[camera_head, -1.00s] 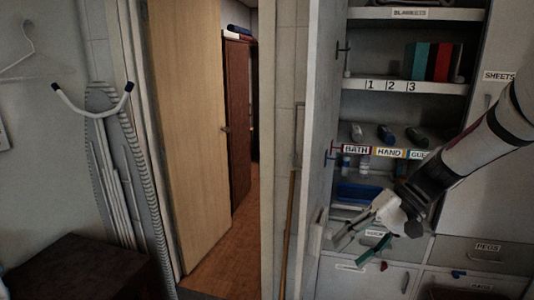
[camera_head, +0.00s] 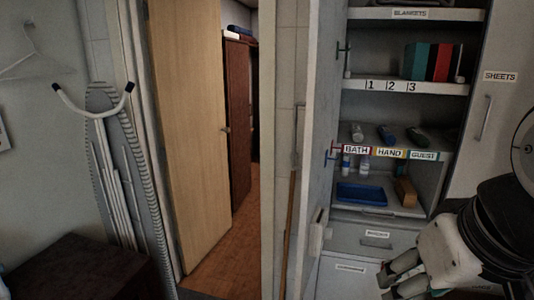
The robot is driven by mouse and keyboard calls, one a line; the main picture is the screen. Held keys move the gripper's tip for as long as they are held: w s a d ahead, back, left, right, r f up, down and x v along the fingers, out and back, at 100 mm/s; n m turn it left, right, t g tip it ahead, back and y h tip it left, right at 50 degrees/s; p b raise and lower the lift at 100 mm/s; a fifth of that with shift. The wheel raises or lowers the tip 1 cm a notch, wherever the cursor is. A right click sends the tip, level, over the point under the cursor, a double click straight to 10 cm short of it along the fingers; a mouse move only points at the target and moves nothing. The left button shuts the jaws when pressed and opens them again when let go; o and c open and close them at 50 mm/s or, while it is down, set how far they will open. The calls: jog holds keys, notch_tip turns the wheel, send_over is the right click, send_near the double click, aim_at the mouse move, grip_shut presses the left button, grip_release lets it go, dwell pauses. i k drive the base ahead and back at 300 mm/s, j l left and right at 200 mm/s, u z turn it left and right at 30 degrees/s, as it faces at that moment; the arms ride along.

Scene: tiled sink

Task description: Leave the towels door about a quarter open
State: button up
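A tall pale door (camera_head: 318,110) stands swung well out at the left side of the open cabinet, seen nearly edge-on. No towels label is readable on it; a pale handle (camera_head: 317,232) shows low on its face. The cabinet shelf (camera_head: 433,154) carries BATH, HAND and GUEST tags with rolled items on it. My gripper (camera_head: 388,288) is at the lower right, in front of the lower cabinet, to the right of the door and apart from it. Its two fingers point left with a gap between them and nothing held.
A blue tray (camera_head: 361,193) and a brown block (camera_head: 405,192) lie on the lower shelf. Drawers (camera_head: 375,238) are below. The closed SHEETS door (camera_head: 502,130) is at right. A wooden door (camera_head: 190,130) stands ajar at left, with open floor (camera_head: 228,245) beyond.

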aim_at(328, 18)
jog(key=i+j+z, duration=0.15)
jog(key=j, duration=0.15)
jog(key=i+j+z, duration=0.1)
jog(key=j, duration=0.2)
jog(key=i+j+z, duration=0.15)
jog(key=j, duration=0.15)
jog(key=i+j+z, duration=0.1)
jog(key=j, duration=0.25)
